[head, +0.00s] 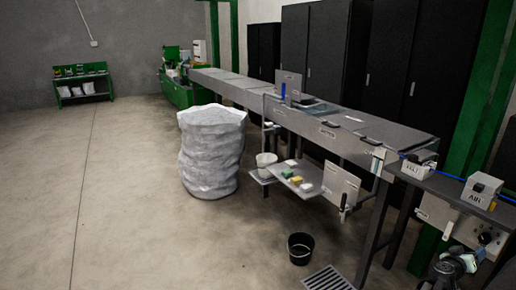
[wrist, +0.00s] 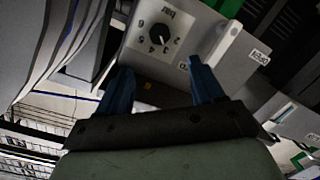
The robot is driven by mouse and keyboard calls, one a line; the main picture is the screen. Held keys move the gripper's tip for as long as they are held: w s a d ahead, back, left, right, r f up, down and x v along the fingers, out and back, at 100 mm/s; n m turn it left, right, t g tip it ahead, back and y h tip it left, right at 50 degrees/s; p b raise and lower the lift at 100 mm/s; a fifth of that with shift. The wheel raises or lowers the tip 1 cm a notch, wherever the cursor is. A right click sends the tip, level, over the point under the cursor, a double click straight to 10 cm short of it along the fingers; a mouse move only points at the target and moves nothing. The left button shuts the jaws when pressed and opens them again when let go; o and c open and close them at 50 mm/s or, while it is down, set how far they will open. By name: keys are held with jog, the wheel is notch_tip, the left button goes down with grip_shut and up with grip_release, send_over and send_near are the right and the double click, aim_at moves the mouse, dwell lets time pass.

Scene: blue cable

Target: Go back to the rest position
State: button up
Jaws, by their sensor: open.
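My gripper (wrist: 160,66) shows in the wrist view with its two blue fingers spread apart and nothing between them. Beyond the fingertips is a pale panel with a black knob (wrist: 160,34) and a numbered dial, seen upside down. I cannot tell the exact distance to it; no contact shows. In the head view a blue cable (head: 447,175) runs along the right end of the grey bench, past a small labelled box (head: 415,169) and a box marked AIR (head: 481,190). A dark shape at the lower right of the head view may be part of my arm.
A long grey conveyor bench (head: 340,140) runs back along black cabinets (head: 388,55). A white sack (head: 211,150), a black bucket (head: 300,248) and a floor grate (head: 328,280) are on the floor. A side shelf (head: 300,182) holds small coloured items.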

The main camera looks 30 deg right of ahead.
jog(key=w+a+f+m+t+y, duration=0.2)
jog(key=w+a+f+t+y, duration=0.1)
jog(key=w+t, duration=0.15)
jog(key=w+a+f+m+t+y, duration=0.2)
jog(key=w+a+f+t+y, duration=0.1)
jog(key=w, duration=0.3)
jog(key=w+a+f+g+y, duration=0.25)
jog(key=a+f+y, duration=0.75)
jog(key=a+f, duration=1)
jog(key=a+f+n+g+y, duration=0.1)
jog(key=a+f+n+g, duration=0.2)
jog(key=a, duration=0.7)
jog(key=w+a+f+n+g+y, duration=0.1)
jog(key=a+f+n+g, duration=0.1)
jog(key=a+f, duration=0.55)
jog(key=a+f+n+g+y, duration=0.1)
jog(key=a+f+n+g, duration=0.15)
jog(key=a, duration=0.95)
jog(key=s+a+f+n+g+h, duration=0.1)
jog(key=s+a+f+n+g, duration=0.1)
jog(key=a, duration=0.8)
jog(key=s+a+f+n+g+h, duration=0.1)
jog(key=s+a+f+n, duration=0.3)
jog(key=a, duration=0.5)
jog(key=shift+a+n+g, duration=0.4)
jog(key=shift+n+g, duration=0.25)
jog(key=shift+c, duration=0.3)
